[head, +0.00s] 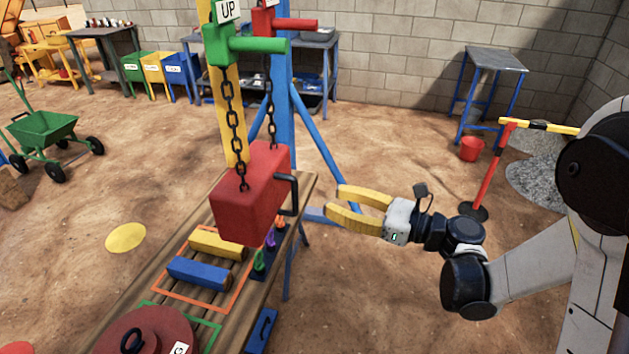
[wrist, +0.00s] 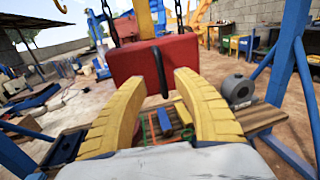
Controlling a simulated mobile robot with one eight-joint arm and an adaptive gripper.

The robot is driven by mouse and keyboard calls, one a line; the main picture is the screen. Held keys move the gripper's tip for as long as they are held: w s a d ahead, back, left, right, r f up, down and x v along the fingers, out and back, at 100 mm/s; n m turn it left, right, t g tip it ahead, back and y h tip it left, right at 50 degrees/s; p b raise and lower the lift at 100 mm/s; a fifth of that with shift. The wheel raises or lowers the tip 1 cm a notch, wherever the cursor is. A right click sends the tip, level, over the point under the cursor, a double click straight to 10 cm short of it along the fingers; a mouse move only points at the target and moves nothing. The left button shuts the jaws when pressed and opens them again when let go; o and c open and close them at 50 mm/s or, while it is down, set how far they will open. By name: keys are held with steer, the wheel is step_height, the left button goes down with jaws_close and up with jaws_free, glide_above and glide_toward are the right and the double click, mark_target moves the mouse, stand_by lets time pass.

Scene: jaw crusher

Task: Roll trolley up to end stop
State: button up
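A red block (head: 250,195) hangs on two black chains (head: 232,130) over a slatted wooden table (head: 178,240). A black bar handle (head: 289,195) is on its side facing my gripper. My gripper (head: 333,202) is open and empty, its yellow fingers apart, to the right of the handle with a gap between. In the wrist view the handle (wrist: 161,72) shows between the fingertips, in front of the red block (wrist: 150,58). A green UP lever (head: 245,45) and a red lever (head: 285,24) are above. No part is clearly recognisable as the trolley or the end stop.
Blue and yellow posts (head: 280,95) stand beside the block. Yellow (head: 217,243) and blue (head: 197,272) pieces lie on the table below it. A green wheeled cart (head: 45,130) is far left. Open dirt floor lies between.

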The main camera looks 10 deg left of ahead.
mark_target(297, 188)
steer(key=b+x, duration=0.2)
steer(key=x, duration=0.8)
steer(key=shift+s+a, duration=0.1)
steer(key=shift+a, duration=0.15)
jaws_close()
